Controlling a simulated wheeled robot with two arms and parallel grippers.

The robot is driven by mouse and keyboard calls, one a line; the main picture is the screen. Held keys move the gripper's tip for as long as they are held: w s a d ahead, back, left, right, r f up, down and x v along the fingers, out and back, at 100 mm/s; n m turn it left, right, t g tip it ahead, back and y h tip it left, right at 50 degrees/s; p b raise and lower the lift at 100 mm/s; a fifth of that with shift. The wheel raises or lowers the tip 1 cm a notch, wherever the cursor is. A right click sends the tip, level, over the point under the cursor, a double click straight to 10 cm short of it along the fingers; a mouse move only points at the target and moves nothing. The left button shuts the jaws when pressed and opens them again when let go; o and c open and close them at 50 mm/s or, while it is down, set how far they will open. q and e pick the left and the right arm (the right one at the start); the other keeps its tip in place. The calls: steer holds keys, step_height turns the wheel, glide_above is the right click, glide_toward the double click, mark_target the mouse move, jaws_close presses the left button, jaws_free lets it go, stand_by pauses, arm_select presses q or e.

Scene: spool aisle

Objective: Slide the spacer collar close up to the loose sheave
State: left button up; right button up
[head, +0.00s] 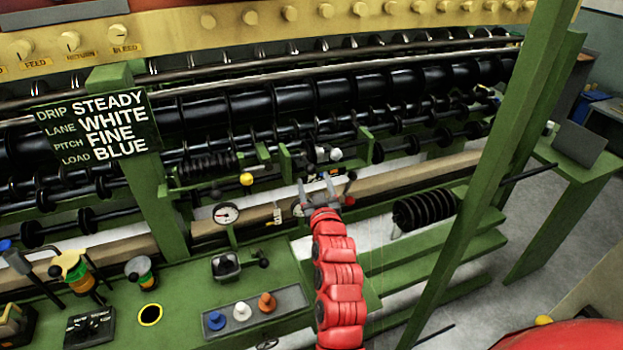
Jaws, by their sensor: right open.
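My right gripper (317,183) is open at the end of the red arm, in the middle of the head view. Its grey fingers are in front of the machine's lower shafts, with nothing visible between them. Just above the fingertips, a small pale knob-like piece (336,154) shows by a green bracket; I cannot tell if it belongs to the collar. I cannot single out the spacer collar or the loose sheave among the many dark discs and rollers on the shafts. The fingers and wrist hide part of the shafts behind them. My left gripper is not in view.
A green post (495,170) slants across the right side. A black ribbed spool (425,209) lies right of my wrist. A green bench with a tray (258,320) of coloured knobs is at lower left. A sign (97,128) and a gauge (226,213) stand left.

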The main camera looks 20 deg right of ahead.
steer(key=s+a, duration=0.2)
steer(key=s, duration=0.9)
steer(key=shift+b, duration=0.3)
